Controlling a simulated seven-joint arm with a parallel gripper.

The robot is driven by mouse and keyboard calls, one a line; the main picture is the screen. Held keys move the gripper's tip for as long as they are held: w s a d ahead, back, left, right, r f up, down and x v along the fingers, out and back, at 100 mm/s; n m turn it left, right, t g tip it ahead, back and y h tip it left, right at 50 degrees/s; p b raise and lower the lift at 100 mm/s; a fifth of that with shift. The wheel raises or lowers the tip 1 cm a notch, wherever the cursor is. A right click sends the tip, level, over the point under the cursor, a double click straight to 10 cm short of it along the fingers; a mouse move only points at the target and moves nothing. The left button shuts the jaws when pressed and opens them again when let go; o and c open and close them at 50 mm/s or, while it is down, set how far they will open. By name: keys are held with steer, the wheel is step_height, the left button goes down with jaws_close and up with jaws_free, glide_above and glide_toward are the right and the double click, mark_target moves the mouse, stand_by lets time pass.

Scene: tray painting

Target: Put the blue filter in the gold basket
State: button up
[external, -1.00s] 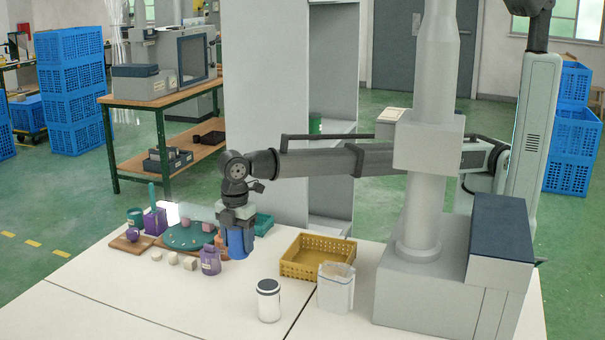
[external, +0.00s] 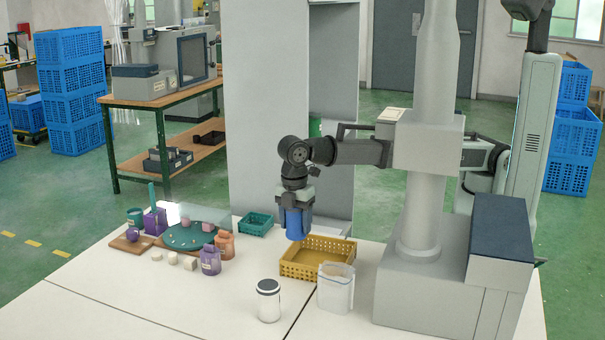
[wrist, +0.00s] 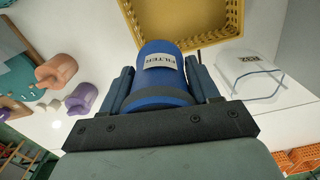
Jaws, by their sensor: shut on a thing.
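The blue filter (external: 295,224) is a blue cylinder held in my gripper (external: 297,208). In the wrist view the filter (wrist: 158,72) has a white label reading "FILTER" and sits between both fingers of my gripper (wrist: 160,88). The gold basket (external: 318,258) is a shallow yellow perforated tray on the white table. In the external view the filter hangs above the basket's back left edge. In the wrist view the basket (wrist: 190,44) lies just beyond the filter, and its far side is cut off.
The table's front left is clear.

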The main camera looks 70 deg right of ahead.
steer(key=s+d+f, duration=0.2)
steer(key=s+d, duration=0.3)
steer(key=d, duration=0.1)
steer(key=shift+m, duration=0.5)
steer(key=shift+a+f, duration=0.2)
steer(key=shift+f, duration=4.6)
steer(key=shift+f, duration=0.1)
steer(key=o, duration=1.1)
steer(key=shift+o, duration=0.2)
step_height(320, 180, up, 12)
steer(key=shift+o, duration=0.5)
